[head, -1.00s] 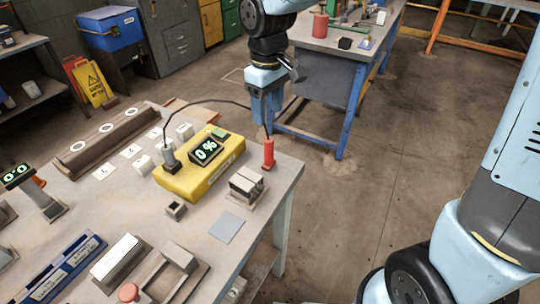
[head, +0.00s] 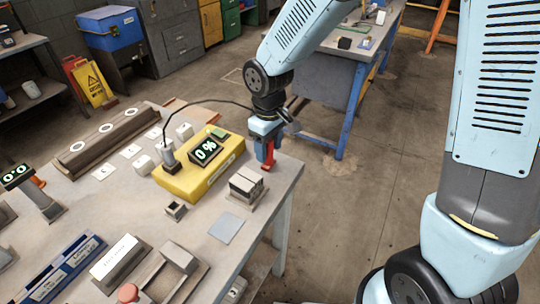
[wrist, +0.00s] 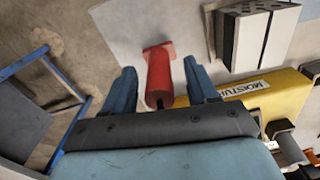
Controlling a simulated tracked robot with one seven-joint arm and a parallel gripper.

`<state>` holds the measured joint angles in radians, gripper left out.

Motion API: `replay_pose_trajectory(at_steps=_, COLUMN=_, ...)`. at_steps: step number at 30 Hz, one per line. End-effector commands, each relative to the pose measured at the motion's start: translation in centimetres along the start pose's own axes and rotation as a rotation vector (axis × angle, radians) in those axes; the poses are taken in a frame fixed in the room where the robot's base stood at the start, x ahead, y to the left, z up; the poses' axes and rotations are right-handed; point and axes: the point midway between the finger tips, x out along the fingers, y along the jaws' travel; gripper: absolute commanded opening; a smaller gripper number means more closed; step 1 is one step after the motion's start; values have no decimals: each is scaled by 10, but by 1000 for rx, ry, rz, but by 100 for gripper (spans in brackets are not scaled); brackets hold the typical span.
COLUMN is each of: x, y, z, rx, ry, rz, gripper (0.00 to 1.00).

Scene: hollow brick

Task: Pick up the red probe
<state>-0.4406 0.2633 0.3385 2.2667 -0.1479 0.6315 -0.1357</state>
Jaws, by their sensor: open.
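The red probe (head: 269,157) stands upright near the table's far right corner, beside the yellow moisture meter (head: 205,171) with its "0 %" display. My gripper (head: 265,153) is lowered over the probe from above. In the wrist view the red probe (wrist: 159,78) lies between the two blue fingers of my gripper (wrist: 161,88). The fingers are open, with a gap to the probe on both sides. The probe's square red foot is on the tabletop. A black cable runs from the meter's grey plug towards the probe; its end is hidden behind my gripper.
A hollow brick block (head: 246,187) sits on a stand just in front of the probe, and it also shows in the wrist view (wrist: 258,35). A flat grey square (head: 227,229) lies nearer the front. The table edge is close on the right, with open floor beyond.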

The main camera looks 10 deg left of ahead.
Motion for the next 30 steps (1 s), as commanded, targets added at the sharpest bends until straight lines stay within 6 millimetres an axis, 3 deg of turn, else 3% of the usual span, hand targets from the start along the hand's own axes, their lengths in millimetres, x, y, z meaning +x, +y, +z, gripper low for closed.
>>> replay_pose_trajectory(at_steps=4, x=11, y=0, z=0, rx=0, ry=-1, rz=0, gripper=58)
replay_pose_trajectory(at_steps=11, x=11, y=0, z=0, rx=0, ry=0, rz=0, gripper=58)
replay_pose_trajectory(at_steps=30, x=11, y=0, z=0, rx=0, ry=0, rz=0, gripper=0)
